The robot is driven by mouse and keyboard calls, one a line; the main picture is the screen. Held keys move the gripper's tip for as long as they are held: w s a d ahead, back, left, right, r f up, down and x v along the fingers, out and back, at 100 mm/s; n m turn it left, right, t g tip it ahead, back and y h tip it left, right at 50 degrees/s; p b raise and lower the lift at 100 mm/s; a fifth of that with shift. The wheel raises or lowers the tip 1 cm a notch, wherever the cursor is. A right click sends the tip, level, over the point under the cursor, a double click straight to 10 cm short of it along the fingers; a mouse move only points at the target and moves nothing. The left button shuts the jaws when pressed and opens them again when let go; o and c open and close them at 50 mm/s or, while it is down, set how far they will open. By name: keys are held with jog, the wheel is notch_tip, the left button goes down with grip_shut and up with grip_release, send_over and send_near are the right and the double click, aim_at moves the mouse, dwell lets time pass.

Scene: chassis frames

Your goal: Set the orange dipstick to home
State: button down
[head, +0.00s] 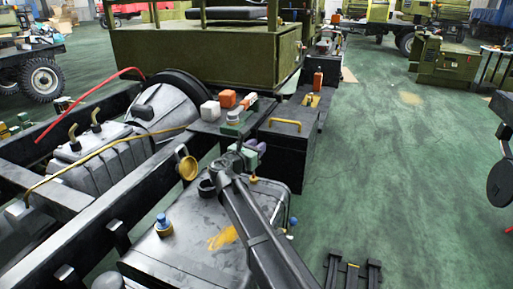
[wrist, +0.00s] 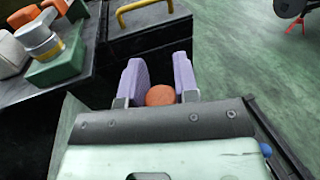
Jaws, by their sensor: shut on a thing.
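My gripper (wrist: 158,88) has two purple fingers, one on each side of a rounded orange knob, which I take to be the orange dipstick (wrist: 160,96). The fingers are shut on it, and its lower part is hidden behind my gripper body. In the head view my gripper (head: 258,148) is over the far end of the black tank (head: 190,252), beside the black box. The knob in its fingers cannot be made out there. The dipstick's home is not clear in either view.
A black box (head: 301,138) with a yellow handle (head: 285,124) stands just beyond my gripper. A white cube (head: 210,111), an orange block (head: 227,99) and a green-based fitting (wrist: 55,62) sit left of it. A blue cap (head: 163,222) stands on the tank.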

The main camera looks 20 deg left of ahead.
notch_tip(320, 180, down, 5)
jog(key=b, duration=0.4)
jog(key=shift+r+b, duration=0.1)
jog(key=shift+b, duration=0.2)
jog(key=shift+r, duration=0.25)
jog(key=c, duration=0.9)
grip_release()
jog(key=shift+o, duration=0.2)
jog(key=shift+s, duration=0.1)
jog(key=v, duration=1)
jog(key=shift+s+a, duration=0.2)
jog(key=shift+s, duration=0.1)
